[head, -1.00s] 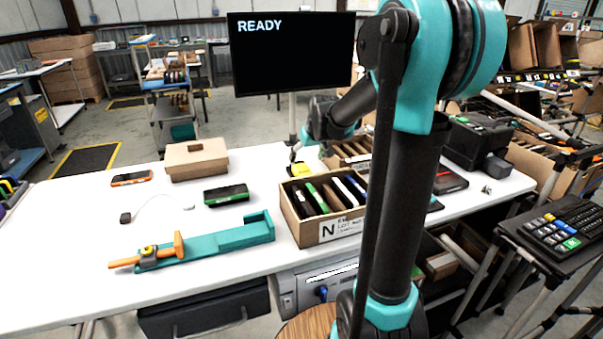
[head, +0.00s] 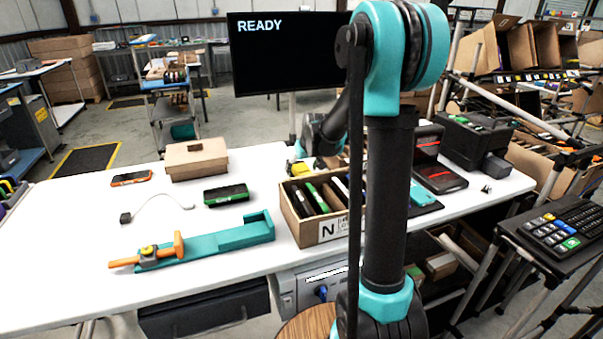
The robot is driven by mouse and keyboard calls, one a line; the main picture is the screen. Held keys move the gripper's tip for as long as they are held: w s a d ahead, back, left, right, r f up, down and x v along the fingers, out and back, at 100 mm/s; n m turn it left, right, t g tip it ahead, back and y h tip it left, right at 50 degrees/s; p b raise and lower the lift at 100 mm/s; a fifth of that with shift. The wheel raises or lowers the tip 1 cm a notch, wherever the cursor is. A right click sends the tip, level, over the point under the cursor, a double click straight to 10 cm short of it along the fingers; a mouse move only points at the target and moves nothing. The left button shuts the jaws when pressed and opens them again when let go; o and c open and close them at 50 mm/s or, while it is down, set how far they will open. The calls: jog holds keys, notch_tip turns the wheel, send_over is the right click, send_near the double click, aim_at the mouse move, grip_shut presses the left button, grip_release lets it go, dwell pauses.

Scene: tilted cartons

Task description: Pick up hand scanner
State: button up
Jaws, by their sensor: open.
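A small yellow object (head: 299,169), which may be the hand scanner, lies on the white table just behind the open carton. It is too small and partly covered to make out its shape. My arm's upper links stand in front of the right part of the table, and the forearm reaches down behind them to the teal wrist. My gripper (head: 319,161) is small and dark below the wrist, close to the yellow object and behind the carton. Its jaws are open, but the fingertips are hard to see. I cannot tell whether they touch anything.
The tilted carton (head: 304,233) marked N holds several upright devices. A teal fixture (head: 215,240) with an orange-handled clamp (head: 158,251) lies at front left. A green-black device (head: 226,195), a cable, an orange-edged phone (head: 131,178) and a closed brown box (head: 196,160) lie behind. The left table edge is clear.

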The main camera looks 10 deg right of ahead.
jog(key=shift+c, duration=0.4)
jog(key=c, duration=1)
jog(key=shift+r, duration=0.1)
